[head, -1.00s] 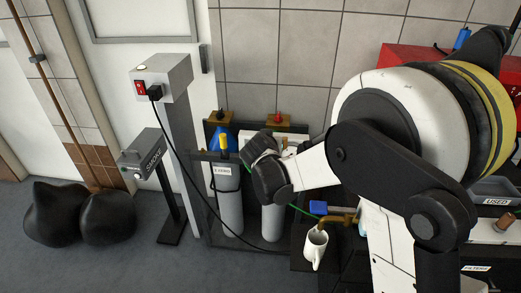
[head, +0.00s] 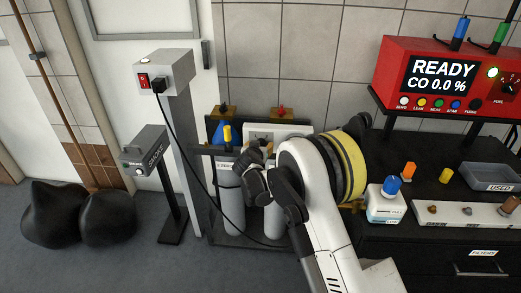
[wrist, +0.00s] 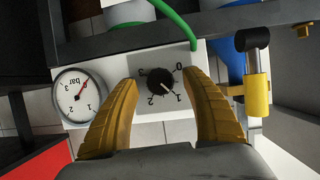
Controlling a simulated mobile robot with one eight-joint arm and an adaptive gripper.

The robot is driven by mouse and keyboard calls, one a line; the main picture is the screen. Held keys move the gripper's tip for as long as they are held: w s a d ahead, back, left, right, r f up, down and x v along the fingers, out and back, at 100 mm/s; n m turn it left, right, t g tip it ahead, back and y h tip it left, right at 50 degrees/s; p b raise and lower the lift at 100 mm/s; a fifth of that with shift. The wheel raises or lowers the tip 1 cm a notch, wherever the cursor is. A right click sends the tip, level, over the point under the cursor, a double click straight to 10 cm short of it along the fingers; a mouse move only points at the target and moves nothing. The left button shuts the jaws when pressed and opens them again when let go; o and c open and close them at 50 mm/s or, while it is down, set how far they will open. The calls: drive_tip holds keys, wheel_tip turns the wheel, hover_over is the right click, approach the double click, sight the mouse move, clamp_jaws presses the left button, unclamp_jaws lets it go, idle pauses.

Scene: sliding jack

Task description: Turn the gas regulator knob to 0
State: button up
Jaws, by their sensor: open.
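The gas regulator knob (wrist: 160,82) is a small black dial on a white panel, with upside-down marks 0 to 3 around it. Its white pointer line points to the lower right, near the 1. The 0 mark (wrist: 179,67) is at the upper right of the knob. My gripper (wrist: 160,79) is open, its two yellow fingers on either side of the knob with gaps visible; I cannot tell how far it is in depth. In the head view my gripper (head: 257,178) is in front of the regulator panel (head: 273,131) and the knob is hidden.
A round bar gauge (wrist: 80,97) with a red needle sits left of the knob. A green hose (wrist: 178,22) runs above it. A yellow-handled valve (wrist: 257,90) stands to the right. Gas cylinders (head: 228,205) stand below the panel. A red analyzer (head: 440,80) reads READY.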

drive_tip(key=shift+w+f, duration=0.2)
drive_tip(key=shift+w, duration=0.35)
drive_tip(key=c, duration=1.2)
